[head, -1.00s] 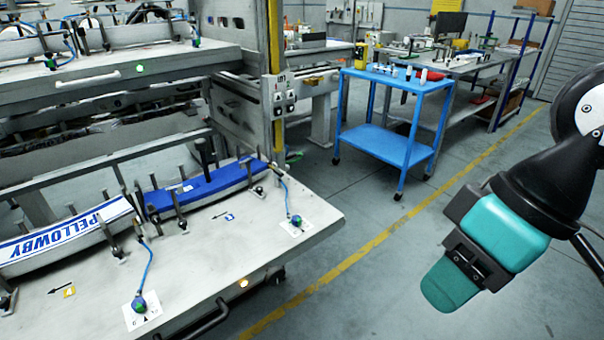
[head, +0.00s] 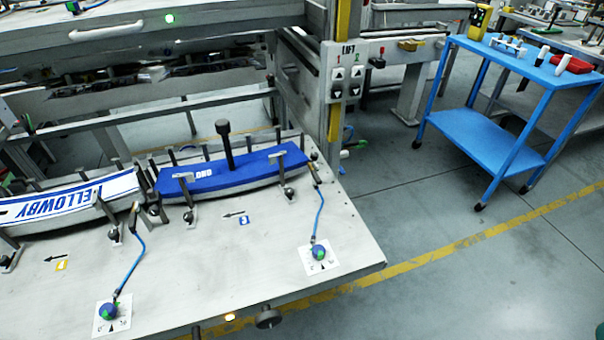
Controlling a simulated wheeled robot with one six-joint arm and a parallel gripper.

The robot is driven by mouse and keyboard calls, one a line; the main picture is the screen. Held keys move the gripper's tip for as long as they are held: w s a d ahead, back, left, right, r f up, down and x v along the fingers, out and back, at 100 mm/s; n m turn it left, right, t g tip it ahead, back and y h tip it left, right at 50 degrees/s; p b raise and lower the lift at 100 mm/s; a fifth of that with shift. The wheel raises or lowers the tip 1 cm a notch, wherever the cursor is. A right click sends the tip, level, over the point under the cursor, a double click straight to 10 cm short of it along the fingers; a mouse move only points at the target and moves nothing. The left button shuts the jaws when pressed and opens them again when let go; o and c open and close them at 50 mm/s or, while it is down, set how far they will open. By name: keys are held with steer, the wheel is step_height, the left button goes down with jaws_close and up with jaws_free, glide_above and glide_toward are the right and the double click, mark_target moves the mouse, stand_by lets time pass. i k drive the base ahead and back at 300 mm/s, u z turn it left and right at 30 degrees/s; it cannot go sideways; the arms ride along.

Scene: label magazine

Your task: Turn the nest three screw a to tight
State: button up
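A blue label stack (head: 232,172) lies in a curved nest on the grey bench, with a blue numbered tag (head: 244,220) in front; its digit is too small to read surely. Clamp posts with small dark knobs stand along its front, one knob at the left (head: 188,217) and one at the right (head: 289,193). I cannot tell which is screw a, or how tight either is. A blue-green knob (head: 320,252) sits on a white marked card, joined by a blue cable to the nest's right end. My gripper is out of view.
A white label stack (head: 70,203) lies in the neighbouring nest at left, with another blue-green knob (head: 108,311). A blue trolley (head: 500,125) stands back right. Floor right of the bench is clear.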

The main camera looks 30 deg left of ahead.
mark_target(289, 191)
steer(key=u, duration=0.6)
steer(key=i, duration=0.85)
steer(key=u, duration=0.8)
